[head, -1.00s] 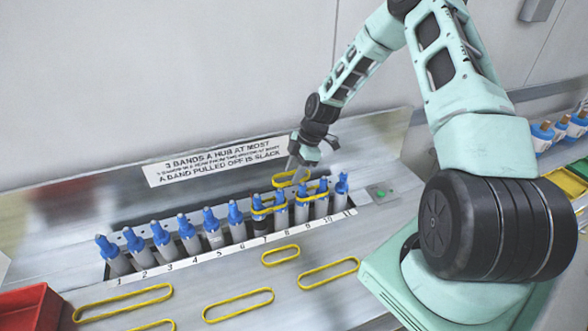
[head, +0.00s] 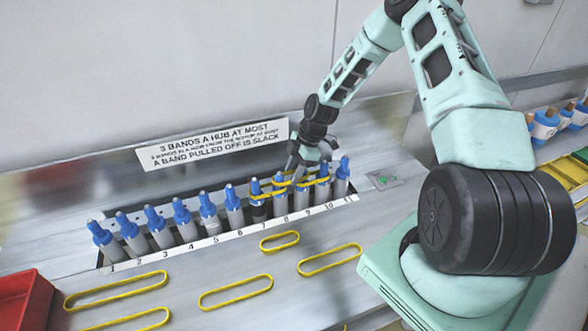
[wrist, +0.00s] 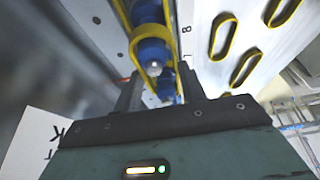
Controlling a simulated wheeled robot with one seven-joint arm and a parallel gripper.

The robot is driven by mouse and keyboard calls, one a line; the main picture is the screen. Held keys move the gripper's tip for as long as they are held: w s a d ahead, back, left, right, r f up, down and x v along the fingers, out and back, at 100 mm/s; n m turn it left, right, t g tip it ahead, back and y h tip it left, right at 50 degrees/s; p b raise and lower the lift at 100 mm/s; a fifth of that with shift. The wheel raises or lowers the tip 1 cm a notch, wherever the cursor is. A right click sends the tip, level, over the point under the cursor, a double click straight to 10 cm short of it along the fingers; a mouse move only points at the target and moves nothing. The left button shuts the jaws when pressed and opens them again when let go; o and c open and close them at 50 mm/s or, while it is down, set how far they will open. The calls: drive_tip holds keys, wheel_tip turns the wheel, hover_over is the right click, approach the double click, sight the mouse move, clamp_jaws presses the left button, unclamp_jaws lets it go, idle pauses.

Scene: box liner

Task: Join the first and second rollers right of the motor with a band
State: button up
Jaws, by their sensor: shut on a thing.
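A row of numbered blue-topped rollers (head: 183,220) stands in a long slot. The roller at number 7 has a darker body (head: 258,213) and looks like the motor. The first and second rollers to its right (head: 281,205) (head: 301,198) stand just under my gripper (head: 298,168). My gripper is shut on a yellow band, which also shows in the wrist view (wrist: 139,45), looped at blue roller tops between the fingers (wrist: 160,92). Other yellow bands lie around the rollers near 7 to 10. I cannot tell whether the held band is fully around both rollers.
Several loose yellow bands (head: 235,292) lie on the grey bench in front of the row. A red bin (head: 22,302) is at the left edge. A sign (head: 212,144) stands behind the rollers. A green button (head: 382,180) is at the right end.

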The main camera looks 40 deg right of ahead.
drive_tip(key=shift+f, duration=0.15)
drive_tip(key=o, duration=1)
drive_tip(key=shift+o, duration=0.2)
drive_tip(key=b+v, duration=0.4)
drive_tip(key=v, duration=1.3)
drive_tip(key=s+a+r+m+g+h+b, duration=0.1)
drive_tip(key=s+a, duration=0.3)
drive_tip(key=a, duration=0.7)
drive_tip(key=s+a+r+m+g+h, duration=0.15)
drive_tip(key=s+a, duration=0.25)
drive_tip(key=a, duration=0.8)
drive_tip(key=s+a+m, duration=0.2)
drive_tip(key=s+a, duration=0.3)
drive_tip(key=s, duration=0.5)
drive_tip(key=s+a+r+m+t+h+b, duration=0.1)
drive_tip(key=s+a, duration=0.4)
drive_tip(key=s, duration=0.5)
drive_tip(key=shift+s+a+r+m, duration=0.2)
drive_tip(key=shift+s+m, duration=0.2)
drive_tip(key=shift+m, duration=0.35)
